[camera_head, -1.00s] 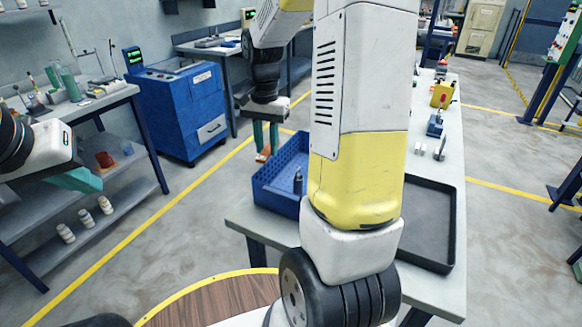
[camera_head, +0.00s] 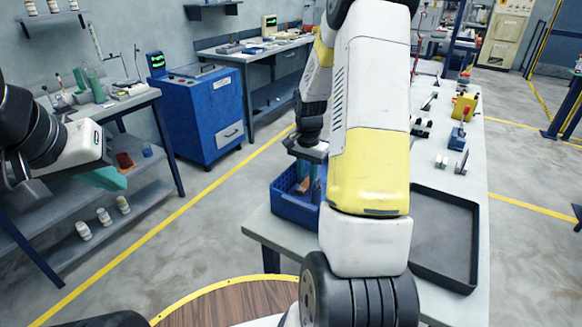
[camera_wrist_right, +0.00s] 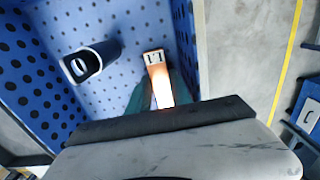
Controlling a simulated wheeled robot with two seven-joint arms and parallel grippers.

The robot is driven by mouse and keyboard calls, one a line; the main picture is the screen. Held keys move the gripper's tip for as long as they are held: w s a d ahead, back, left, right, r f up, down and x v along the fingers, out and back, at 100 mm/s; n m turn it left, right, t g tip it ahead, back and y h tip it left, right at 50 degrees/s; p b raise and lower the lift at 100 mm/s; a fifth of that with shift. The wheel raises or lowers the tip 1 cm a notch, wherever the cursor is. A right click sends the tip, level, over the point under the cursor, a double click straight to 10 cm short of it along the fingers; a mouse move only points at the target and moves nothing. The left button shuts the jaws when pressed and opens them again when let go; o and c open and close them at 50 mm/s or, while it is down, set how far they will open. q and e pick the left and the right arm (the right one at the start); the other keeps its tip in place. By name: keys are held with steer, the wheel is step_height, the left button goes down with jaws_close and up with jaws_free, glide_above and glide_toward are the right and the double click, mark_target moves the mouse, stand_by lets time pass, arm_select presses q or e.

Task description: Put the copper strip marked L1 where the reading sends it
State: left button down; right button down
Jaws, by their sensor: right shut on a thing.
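My right gripper (camera_head: 310,184) is shut on a copper strip (camera_wrist_right: 156,66) and holds it within the outline of the blue perforated crate (camera_head: 290,208), which also surrounds it in the right wrist view (camera_wrist_right: 62,98). The strip's outer end has a pale patch with dark marks that I cannot read; its near part is glaringly bright. In the head view the strip (camera_head: 303,185) is partly hidden by teal fingers. I cannot tell whether it touches the crate floor. My left gripper (camera_head: 108,179) is at far left, near the shelf bench, with its finger gap unclear.
A dark cylinder with a pale rim (camera_wrist_right: 92,62) is in the crate beside the strip. A black tray (camera_head: 440,240) lies on the pale table (camera_head: 272,232), partly behind my right arm. A blue cabinet (camera_head: 205,110) with a small green-lit display (camera_head: 156,62) stands further back.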

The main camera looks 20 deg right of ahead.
mark_target(306, 183)
steer(key=shift+f, duration=0.2)
steer(key=c, duration=1.5)
jaws_free()
steer(key=shift+o, duration=0.2)
step_height(306, 183, up, 12)
steer(key=s+a+r+n+t, duration=0.3)
steer(key=s+a+r+n, duration=0.2)
steer(key=s+a+r, duration=0.4)
steer(key=s+a+r+n+t+y, duration=0.1)
steer(key=s+a+r+n, duration=0.1)
steer(key=s, duration=0.4)
steer(key=s+a+r+n+t+y, duration=0.1)
steer(key=s+a+r+n+t, duration=0.1)
steer(key=s, duration=0.4)
steer(key=shift+a+r+n, duration=0.2)
steer(key=shift+n, duration=0.6)
